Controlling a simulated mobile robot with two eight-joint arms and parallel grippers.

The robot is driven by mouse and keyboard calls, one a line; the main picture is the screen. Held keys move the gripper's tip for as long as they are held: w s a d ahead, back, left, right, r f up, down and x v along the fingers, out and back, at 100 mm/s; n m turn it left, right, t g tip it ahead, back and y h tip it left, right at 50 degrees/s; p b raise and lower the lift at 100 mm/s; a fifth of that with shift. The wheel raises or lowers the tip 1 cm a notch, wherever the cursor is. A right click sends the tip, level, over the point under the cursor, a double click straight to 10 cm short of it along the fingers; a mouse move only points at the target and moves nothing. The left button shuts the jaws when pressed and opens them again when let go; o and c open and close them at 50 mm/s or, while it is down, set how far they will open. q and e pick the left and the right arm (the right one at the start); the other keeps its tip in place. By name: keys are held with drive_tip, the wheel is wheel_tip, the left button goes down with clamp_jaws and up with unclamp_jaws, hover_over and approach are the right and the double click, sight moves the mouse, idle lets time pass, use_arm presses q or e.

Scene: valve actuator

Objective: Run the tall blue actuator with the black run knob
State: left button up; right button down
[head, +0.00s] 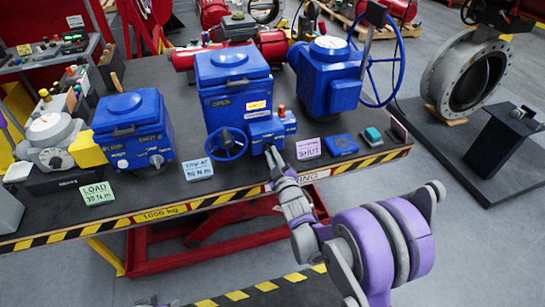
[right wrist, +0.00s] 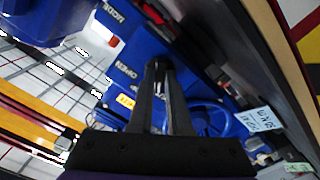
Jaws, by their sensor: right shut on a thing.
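The tall blue actuator (head: 230,100), with OPEN on its front, stands upright in the middle of the workbench. A blue handwheel (head: 226,144) is low on its front. A smaller blue control box (head: 262,130) projects at its lower right. My right gripper (head: 270,158) reaches the front of this box from below.
A shorter blue actuator (head: 133,128) stands to the left, and another with a large handwheel (head: 330,75) to the right. Cards (head: 198,169) stand along the striped front edge. A blue plate (head: 343,145) and a teal-topped button box (head: 372,136) lie right of the control box.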

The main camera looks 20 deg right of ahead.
drive_tip(key=m+b, duration=0.2)
drive_tip(key=m, duration=0.1)
drive_tip(key=shift+f, duration=0.15)
drive_tip(key=shift+m+b, duration=0.85)
drive_tip(key=shift+m, duration=1.15)
drive_tip(key=c, duration=0.9)
unclamp_jaws()
drive_tip(key=shift+o, duration=0.2)
drive_tip(key=s, duration=1.1)
drive_tip(key=shift+d+b, duration=0.15)
drive_tip(key=shift+b, duration=0.2)
drive_tip(key=shift+r, duration=0.2)
